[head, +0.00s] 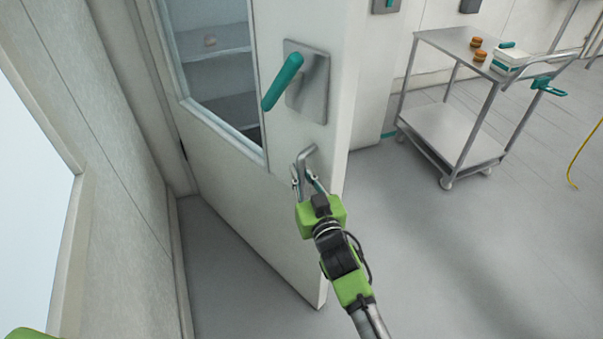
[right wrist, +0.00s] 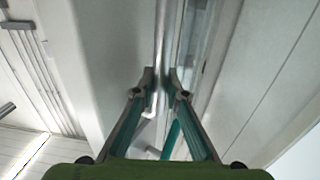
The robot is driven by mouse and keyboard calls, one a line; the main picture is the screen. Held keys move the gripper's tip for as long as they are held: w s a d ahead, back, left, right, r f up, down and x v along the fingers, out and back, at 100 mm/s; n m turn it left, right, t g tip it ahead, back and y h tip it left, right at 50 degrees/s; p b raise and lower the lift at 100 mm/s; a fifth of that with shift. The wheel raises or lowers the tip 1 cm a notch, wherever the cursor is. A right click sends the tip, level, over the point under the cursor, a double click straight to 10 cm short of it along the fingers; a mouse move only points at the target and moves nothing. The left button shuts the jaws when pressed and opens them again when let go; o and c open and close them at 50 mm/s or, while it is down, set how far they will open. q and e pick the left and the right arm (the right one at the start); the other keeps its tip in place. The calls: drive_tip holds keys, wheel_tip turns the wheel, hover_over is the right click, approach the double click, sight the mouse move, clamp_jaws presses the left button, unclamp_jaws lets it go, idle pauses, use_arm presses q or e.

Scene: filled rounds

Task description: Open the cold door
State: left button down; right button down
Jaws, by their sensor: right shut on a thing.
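The white cold door (head: 236,195) stands open, its free edge out over the floor. It has a window (head: 215,75), a teal lever (head: 283,82) on a metal plate (head: 313,92), and below that a metal pull handle (head: 307,154). My right gripper (head: 308,182) is shut on the pull handle. In the right wrist view the handle's bar (right wrist: 159,45) runs between my fingertips (right wrist: 160,82). The handle's lower part is partly hidden by my fingers. My left gripper is not in view.
Shelves (head: 215,40) with a small round item (head: 210,41) show through the window. A metal trolley (head: 440,42) with buns (head: 478,48) and a white box (head: 508,60) stands at the right. A wall (head: 105,150) is close at the left.

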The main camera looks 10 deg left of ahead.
drive_tip(key=c, duration=2)
unclamp_jaws()
drive_tip(key=shift+a+r, duration=0.15)
drive_tip(key=shift+r, duration=0.05)
drive_tip(key=shift+f, duration=0.1)
drive_tip(key=shift+s+d+f, duration=0.1)
drive_tip(key=shift+s+d, duration=0.1)
drive_tip(key=shift+s, duration=0.1)
drive_tip(key=v, duration=1.1)
drive_tip(key=shift+s, duration=0.1)
